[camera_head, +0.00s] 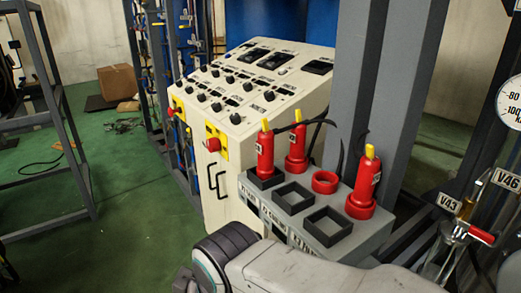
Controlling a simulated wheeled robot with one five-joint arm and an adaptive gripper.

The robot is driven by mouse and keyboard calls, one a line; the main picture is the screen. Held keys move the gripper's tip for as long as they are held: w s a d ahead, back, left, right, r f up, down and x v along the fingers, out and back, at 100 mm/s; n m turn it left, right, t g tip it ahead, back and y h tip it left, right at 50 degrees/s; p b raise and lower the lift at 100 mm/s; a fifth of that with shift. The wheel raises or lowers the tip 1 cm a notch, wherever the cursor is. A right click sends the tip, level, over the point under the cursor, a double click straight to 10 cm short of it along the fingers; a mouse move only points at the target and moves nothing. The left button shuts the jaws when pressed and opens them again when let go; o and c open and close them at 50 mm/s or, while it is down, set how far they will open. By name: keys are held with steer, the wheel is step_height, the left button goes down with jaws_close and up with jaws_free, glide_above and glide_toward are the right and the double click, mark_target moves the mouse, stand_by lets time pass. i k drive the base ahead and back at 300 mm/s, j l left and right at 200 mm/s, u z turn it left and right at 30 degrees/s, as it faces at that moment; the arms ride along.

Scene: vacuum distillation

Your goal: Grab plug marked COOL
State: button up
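Three red plugs with yellow tops stand upright on a grey socket box: a left front plug (265,157), a back plug (297,147) and a right plug (364,183). Each has a small white label, too small to read, so I cannot tell which one is marked COOL. The left plug sits in a black square socket. The right plug stands on a round red base. The grey box (338,249) has label strips on its front, also unreadable. My arm crosses the bottom of the view in front of the box; my gripper does not show.
Two square black sockets (293,198) (327,228) and a round red socket (325,181) are empty. A cream control console (232,190) stands behind left. A grey post (373,75) rises behind the plugs. Glassware and valves (462,228) stand at right. Green floor (115,230) is open at left.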

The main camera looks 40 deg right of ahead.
mark_target(265, 142)
steer(key=j+z, duration=0.1)
steer(key=z, duration=1.25)
steer(key=i+j, duration=0.05)
steer(key=j, duration=0.05)
